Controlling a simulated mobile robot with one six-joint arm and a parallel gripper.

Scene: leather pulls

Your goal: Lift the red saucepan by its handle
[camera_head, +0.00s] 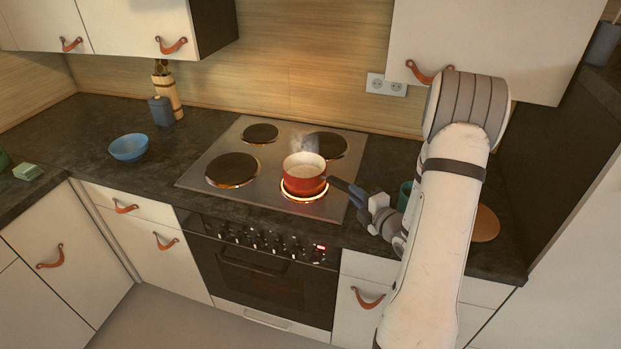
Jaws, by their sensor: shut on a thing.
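The red saucepan (304,176) is on the front right burner of the cooktop, upright, with pale contents and steam rising from it. The burner ring under it glows orange. Its dark handle (340,185) points right and toward the front. My gripper (366,200) is at the outer end of the handle and shut on it. My arm comes in from the right, and the fingertips are small and partly hidden. I cannot tell whether a small gap lies between the pan's base and the burner.
The cooktop (205,165) has several burners, with a glow under the front left one. A blue bowl (129,147) stands left on the dark counter. A teal cup (404,196) and a round wooden board (486,224) sit right, partly behind my arm. Wall cabinets hang above.

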